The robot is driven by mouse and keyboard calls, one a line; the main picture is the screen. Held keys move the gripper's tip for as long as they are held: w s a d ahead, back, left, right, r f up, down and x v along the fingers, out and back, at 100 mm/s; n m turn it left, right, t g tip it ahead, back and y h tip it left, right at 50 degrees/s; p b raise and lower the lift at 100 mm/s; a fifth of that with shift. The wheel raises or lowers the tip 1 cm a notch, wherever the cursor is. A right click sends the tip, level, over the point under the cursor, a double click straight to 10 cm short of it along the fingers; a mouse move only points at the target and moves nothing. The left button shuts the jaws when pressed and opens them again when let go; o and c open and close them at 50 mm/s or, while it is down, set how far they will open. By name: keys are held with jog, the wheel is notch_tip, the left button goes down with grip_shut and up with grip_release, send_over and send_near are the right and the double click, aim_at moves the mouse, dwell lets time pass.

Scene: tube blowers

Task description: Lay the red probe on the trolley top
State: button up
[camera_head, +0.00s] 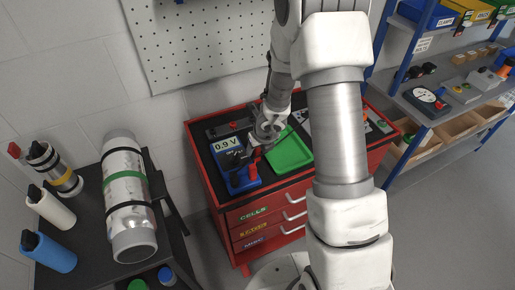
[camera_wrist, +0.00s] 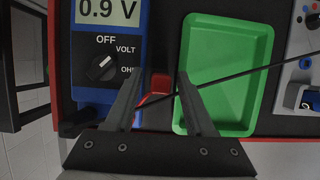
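The red probe (camera_wrist: 160,84) shows as a short red piece in the wrist view, between the blue meter and the green tray. A thin black line crosses it and runs right over the tray. My gripper (camera_wrist: 161,76) is open, with one finger on each side of the red piece and a visible gap to both. Whether the probe touches the top or stands above it I cannot tell. In the head view my gripper (camera_head: 262,145) is low over the trolley top (camera_head: 207,150), partly hiding the probe.
The blue meter (camera_wrist: 98,92) reads 0.9 V, left of my gripper. The green tray (camera_head: 290,152) looks empty, to the right. A grey device (camera_wrist: 302,35) stands farther right. A dark table (camera_head: 85,255) with a large cylinder (camera_head: 127,195) is at left, shelves (camera_head: 450,100) at right.

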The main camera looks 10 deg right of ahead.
jog(key=shift+r, duration=0.1)
jog(key=shift+r+p, duration=0.2)
jog(key=shift+p, duration=0.1)
jog(key=s+a+r+n+t+y+p, duration=0.1)
jog(key=s+a+r+n+p, duration=0.15)
jog(key=r+n, duration=0.55)
jog(key=s+a+r+n+y+p, duration=0.15)
jog(key=s+r+n, duration=0.25)
jog(key=r, duration=0.8)
jog(key=s+a+r+n+t+y+p, duration=0.1)
jog(key=s+a+r+n+p, duration=0.2)
jog(key=r+n, duration=0.55)
jog(key=s+d+r+n+h, duration=0.2)
jog(key=s+d+r+n, duration=0.1)
jog(key=s+n, duration=0.3)
jog(key=s+d+r+n+h, duration=0.2)
jog(key=s+d+r+n, duration=0.2)
jog(key=s, duration=0.5)
notch_tip(320, 180, up, 2)
jog(key=n, duration=0.3)
jog(key=shift+s+g, duration=0.35)
jog(key=shift+g, duration=0.05)
jog(key=shift+h, duration=0.25)
